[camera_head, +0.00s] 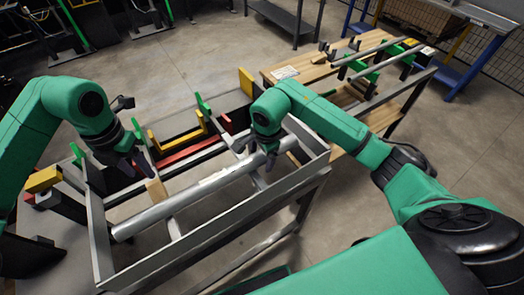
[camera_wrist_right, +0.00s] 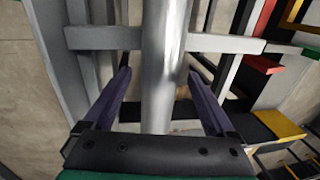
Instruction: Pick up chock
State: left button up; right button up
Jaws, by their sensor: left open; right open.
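A small wood-coloured block (camera_head: 156,190), which may be the chock, sits against the far side of a long grey pipe (camera_head: 205,190) in a metal frame. My left gripper (camera_head: 133,168) is open and empty, just above and left of the block. My right gripper (camera_head: 262,158) is open near the pipe's far right part. In the right wrist view, my right gripper (camera_wrist_right: 160,85) has its two fingers spread on either side of the pipe (camera_wrist_right: 160,50). Whether the fingers reach down beside it I cannot tell. No block shows clearly between them.
The frame's near rail (camera_head: 220,232) and crossbars border the pipe. Red bars (camera_head: 190,153), yellow brackets (camera_head: 165,140) and green uprights stand behind it. A wooden table (camera_head: 310,72) with more pipes and green supports is at the back right. Open floor lies beyond.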

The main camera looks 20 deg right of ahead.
aim_at(157, 192)
grip_shut()
pick_arm(q)
jog(key=o, duration=0.6)
jog(key=shift+c, duration=0.2)
pick_arm(e)
jog(key=shift+r, duration=0.1)
pick_arm(q)
jog(key=f+n, duration=0.2)
jog(key=f, duration=0.1)
jog(key=f+n, duration=0.3)
jog(key=f, duration=0.1)
jog(key=f+n, duration=0.2)
jog(key=f, duration=0.1)
jog(key=shift+s+f, duration=0.3)
jog(key=shift+f, duration=0.3)
jog(key=shift+c, duration=0.3)
